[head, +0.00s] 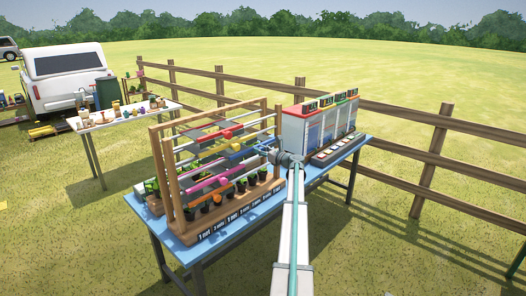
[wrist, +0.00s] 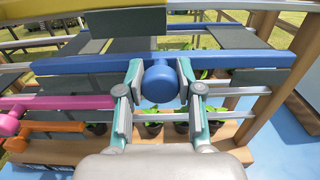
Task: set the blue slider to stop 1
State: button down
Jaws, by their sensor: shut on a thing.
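The blue slider (wrist: 235,59) is a long blue bar across the upper part of the wrist view, with a round blue knob (wrist: 161,83) at its middle. My gripper (wrist: 160,92) has one finger on each side of the knob and is shut on it. In the head view my gripper (head: 287,157) is at the right side of the wooden rack (head: 167,178), and the blue slider (head: 247,150) shows partly behind it. A strip of stop labels (head: 236,215) runs along the rack's front base; the slider's stop cannot be read.
Pink (wrist: 72,102) and orange (wrist: 55,127) sliders sit lower left, and a yellow slider (wrist: 85,10) is above. Potted plants stand below the bars. A rack post (wrist: 288,75) is at right. A cabinet (head: 318,125) stands on the blue table (head: 346,154) to the right.

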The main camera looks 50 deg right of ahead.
jog(key=a+b, duration=0.1)
jog(key=a, duration=0.7)
jog(key=w+a+b, duration=0.1)
jog(key=a, duration=0.7)
jog(key=w+a, duration=0.1)
jog(key=a, duration=0.7)
jog(key=shift+w+a+f+b, duration=0.1)
jog(key=shift+w+a+b, duration=0.1)
jog(key=shift+b, duration=0.2)
jog(key=c, duration=0.7)
grip_release()
jog(key=shift+a, duration=0.2)
jog(key=shift+c, duration=0.2)
jog(key=shift+d, duration=0.15)
jog(key=s+a, duration=0.1)
jog(key=s, duration=1.1)
jog(key=shift+a+n, duration=0.1)
jog(key=shift+n, duration=0.2)
